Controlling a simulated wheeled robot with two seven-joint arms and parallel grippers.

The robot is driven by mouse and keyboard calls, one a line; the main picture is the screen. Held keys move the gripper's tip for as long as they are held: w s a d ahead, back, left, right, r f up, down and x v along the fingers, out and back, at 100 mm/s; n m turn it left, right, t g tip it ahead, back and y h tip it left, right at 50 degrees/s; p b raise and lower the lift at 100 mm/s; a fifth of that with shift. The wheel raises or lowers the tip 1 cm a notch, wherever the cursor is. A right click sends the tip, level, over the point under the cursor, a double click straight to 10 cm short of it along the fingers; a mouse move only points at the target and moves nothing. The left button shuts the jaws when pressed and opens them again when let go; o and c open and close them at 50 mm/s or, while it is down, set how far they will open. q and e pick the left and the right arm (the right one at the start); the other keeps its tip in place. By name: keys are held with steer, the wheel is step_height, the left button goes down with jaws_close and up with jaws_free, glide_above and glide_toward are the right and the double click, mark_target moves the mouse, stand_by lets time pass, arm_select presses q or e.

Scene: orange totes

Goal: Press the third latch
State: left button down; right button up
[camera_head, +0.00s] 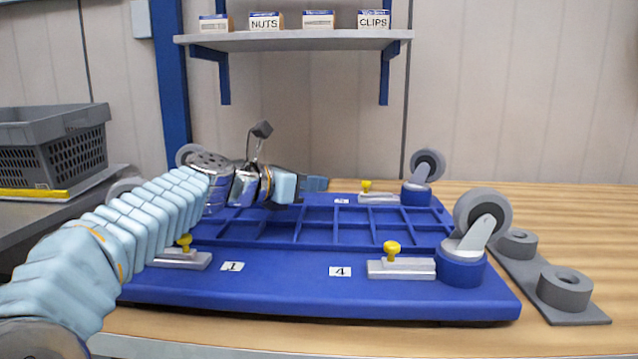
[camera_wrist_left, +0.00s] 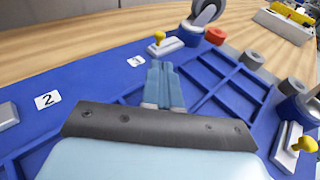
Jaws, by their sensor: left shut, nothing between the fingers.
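A blue platform (camera_head: 300,292) lies upside down on the wooden table, with latches made of grey blocks with yellow knobs. The latch at the far right edge (camera_head: 378,198) stands by a small card too small to read in the head view; its place fits the third latch. It also shows in the left wrist view (camera_wrist_left: 166,46), just beyond my fingertips. My left gripper (camera_head: 318,184) reaches over the platform's far side, shut and empty, to the left of that latch and apart from it. Its closed blue fingers show in the left wrist view (camera_wrist_left: 163,80). My right gripper is not in view.
Caster wheels (camera_head: 427,166) stand up at the platform's corners. Near latches sit by cards 1 (camera_head: 232,267) and 4 (camera_head: 340,272). Card 2 (camera_wrist_left: 47,99) shows in the wrist view. A grey holder (camera_head: 565,290) lies at right, a grey crate (camera_head: 60,150) at left. A shelf (camera_head: 295,40) hangs behind.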

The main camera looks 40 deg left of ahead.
mark_target(364, 183)
arm_select(q)
steer(key=p+x, duration=0.1)
steer(key=x, duration=1)
steer(key=shift+w, duration=0.2)
steer(key=shift+d, duration=0.1)
steer(key=shift+w+d+r+p, duration=0.1)
steer(key=shift+w+d+p, duration=0.15)
steer(key=shift+p, duration=0.25)
steer(key=shift+w+d+p, duration=0.25)
steer(key=shift+d+p, duration=0.1)
steer(key=shift+d, duration=0.3)
